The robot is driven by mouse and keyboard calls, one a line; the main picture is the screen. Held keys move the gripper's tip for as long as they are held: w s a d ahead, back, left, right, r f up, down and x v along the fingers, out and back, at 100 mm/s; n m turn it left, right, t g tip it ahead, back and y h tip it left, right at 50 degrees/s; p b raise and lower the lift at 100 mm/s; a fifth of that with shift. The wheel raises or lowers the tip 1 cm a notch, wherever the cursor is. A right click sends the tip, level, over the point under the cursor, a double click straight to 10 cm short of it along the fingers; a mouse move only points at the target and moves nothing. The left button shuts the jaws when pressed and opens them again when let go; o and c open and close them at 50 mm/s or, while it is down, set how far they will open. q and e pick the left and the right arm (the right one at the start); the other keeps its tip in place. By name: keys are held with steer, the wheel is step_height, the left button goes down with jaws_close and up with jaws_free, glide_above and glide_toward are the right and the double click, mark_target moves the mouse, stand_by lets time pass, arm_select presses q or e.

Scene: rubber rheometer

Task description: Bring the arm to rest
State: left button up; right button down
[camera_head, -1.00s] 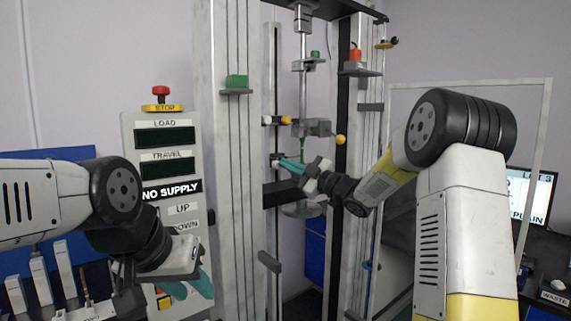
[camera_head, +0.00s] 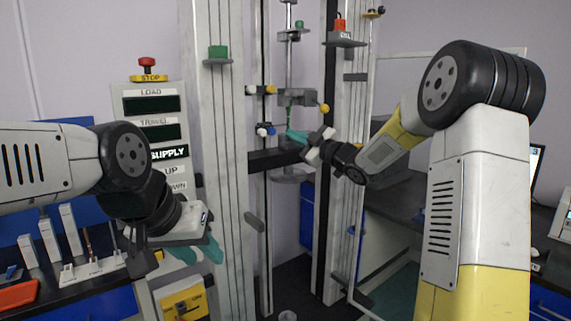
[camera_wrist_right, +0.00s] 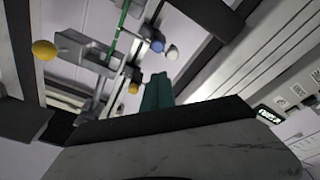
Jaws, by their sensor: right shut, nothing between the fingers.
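My right arm reaches in from the right in the head view, with the elbow bent high. Its gripper (camera_head: 293,133) is shut and empty, with teal fingers beside the machine's clamp column. The shut fingers (camera_wrist_right: 157,90) also show in the right wrist view, pointing up between the clamps. A thin green strip (camera_wrist_right: 124,14) hangs in the clamp there, apart from the fingers. My left arm comes in from the left. Its gripper (camera_head: 200,252) hangs low before the control panel, with two teal fingers apart and nothing seen between them.
The tall test frame has a grey upright (camera_head: 225,150) between my grippers. The control panel (camera_head: 155,100) with a red stop button stands left. A rack (camera_head: 95,265) is on the left bench.

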steer(key=s+d+f+m+g+h, duration=0.1)
steer(key=s+d+m+h, duration=1.1)
steer(key=s, duration=0.3)
steer(key=s+f+m+g, duration=0.2)
steer(key=s+f, duration=0.4)
steer(key=s, duration=0.6)
steer(key=s+a+f+m+g+y, duration=0.1)
steer(key=s+f+g, duration=0.4)
steer(key=s, duration=0.7)
steer(key=shift+s+f+m+g, duration=0.3)
steer(key=shift+s+f+m, duration=0.1)
steer(key=shift+m, duration=0.4)
